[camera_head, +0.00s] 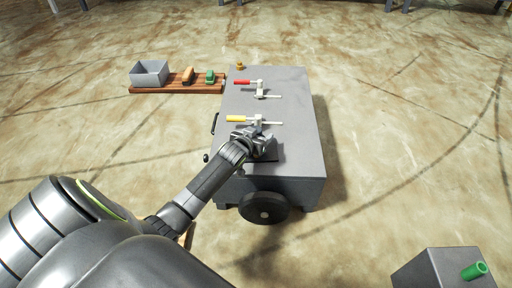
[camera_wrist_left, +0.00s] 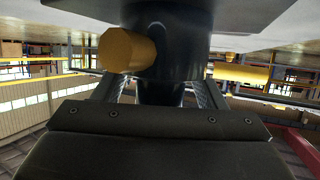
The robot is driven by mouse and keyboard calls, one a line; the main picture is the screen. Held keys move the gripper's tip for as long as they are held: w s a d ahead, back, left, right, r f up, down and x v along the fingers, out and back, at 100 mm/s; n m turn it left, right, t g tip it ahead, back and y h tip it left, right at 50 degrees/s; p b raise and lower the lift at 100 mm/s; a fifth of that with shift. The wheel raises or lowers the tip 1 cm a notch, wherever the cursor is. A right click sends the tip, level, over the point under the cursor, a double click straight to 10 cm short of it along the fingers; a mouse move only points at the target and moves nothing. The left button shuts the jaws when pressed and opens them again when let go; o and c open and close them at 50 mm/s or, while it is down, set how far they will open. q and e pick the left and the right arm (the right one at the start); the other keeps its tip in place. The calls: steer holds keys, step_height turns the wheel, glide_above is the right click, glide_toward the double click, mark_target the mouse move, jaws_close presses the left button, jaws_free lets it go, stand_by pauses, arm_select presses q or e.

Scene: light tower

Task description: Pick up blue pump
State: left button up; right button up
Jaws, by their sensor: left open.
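I see no clearly blue pump in either view; my left gripper and arm cover part of the cart top. My left gripper (camera_head: 258,142) is open at the near part of the grey cart (camera_head: 290,100), just in front of a yellow-handled tool (camera_head: 236,119). A red-handled tool (camera_head: 243,82) lies farther back. In the left wrist view, a dark round body (camera_wrist_left: 180,45) stands just beyond or between the open fingers (camera_wrist_left: 163,92); I cannot tell whether they touch. A yellow cylinder (camera_wrist_left: 127,51) shows at its left, another yellow bar (camera_wrist_left: 241,73) at its right. My right gripper is not in view.
A wooden board (camera_head: 178,87) left of the cart bears a grey bin (camera_head: 149,73), an orange-tan block (camera_head: 188,76) and a green piece (camera_head: 210,76). A small orange-brown piece (camera_head: 240,66) sits at the cart's back edge. A grey box (camera_head: 440,270) with a green cylinder (camera_head: 474,271) stands front right.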

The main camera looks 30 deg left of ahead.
arm_select(q)
steer(key=shift+s+f, duration=0.1)
jaws_close()
stand_by(0.4)
